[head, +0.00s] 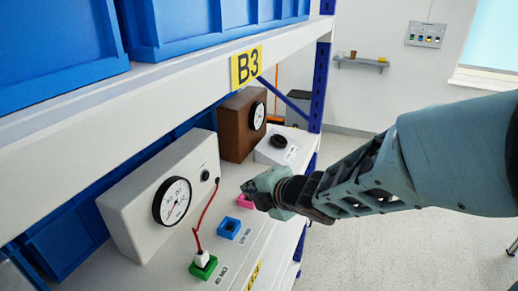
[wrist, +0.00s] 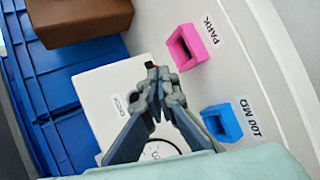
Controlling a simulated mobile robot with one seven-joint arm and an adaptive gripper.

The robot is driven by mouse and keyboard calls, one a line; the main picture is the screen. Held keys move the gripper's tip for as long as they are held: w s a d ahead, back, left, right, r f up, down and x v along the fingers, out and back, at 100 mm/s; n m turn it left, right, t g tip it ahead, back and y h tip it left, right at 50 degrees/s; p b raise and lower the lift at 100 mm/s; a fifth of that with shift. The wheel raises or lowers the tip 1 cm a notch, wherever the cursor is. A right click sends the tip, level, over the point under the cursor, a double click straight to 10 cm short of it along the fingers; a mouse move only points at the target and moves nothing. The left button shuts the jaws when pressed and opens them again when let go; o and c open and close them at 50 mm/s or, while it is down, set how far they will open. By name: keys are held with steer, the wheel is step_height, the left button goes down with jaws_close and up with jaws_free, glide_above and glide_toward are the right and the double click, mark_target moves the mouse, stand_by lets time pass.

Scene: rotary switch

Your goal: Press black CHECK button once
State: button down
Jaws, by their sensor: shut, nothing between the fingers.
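A white meter box (head: 125,208) with a round dial (head: 172,201) stands on the shelf. A small round black button (head: 205,175) sits on its front face, right of the dial, below a small label too small to read. My gripper (head: 250,189) is shut and empty, right of the meter box and above the shelf near the pink socket. Its fingers show in the wrist view (wrist: 157,72), over the box face.
A red cable (head: 207,215) runs from beside the button to a green socket (head: 204,268). Blue (head: 229,228) and pink (head: 244,201) sockets line the shelf. A brown meter box (head: 236,126) and a white box with black knob (head: 278,141) stand behind. An upper shelf (head: 150,95) overhangs.

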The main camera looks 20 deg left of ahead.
mark_target(206, 176)
steer(key=shift+a, duration=0.1)
steer(key=a+b, duration=0.1)
steer(key=a, duration=0.3)
steer(key=a+b, duration=0.1)
steer(key=a, duration=0.2)
steer(key=shift+w+f+b, duration=0.1)
steer(key=shift+w+b, duration=0.2)
steer(key=shift+w, duration=0.05)
steer(key=shift+w+a, duration=0.1)
steer(key=shift+a, duration=0.7)
steer(key=shift+b, duration=0.3)
steer(key=shift+a, duration=0.4)
steer(key=shift+a+b, duration=0.35)
steer(key=shift+a, duration=0.1)
stand_by(0.9)
steer(key=shift+d, duration=0.85)
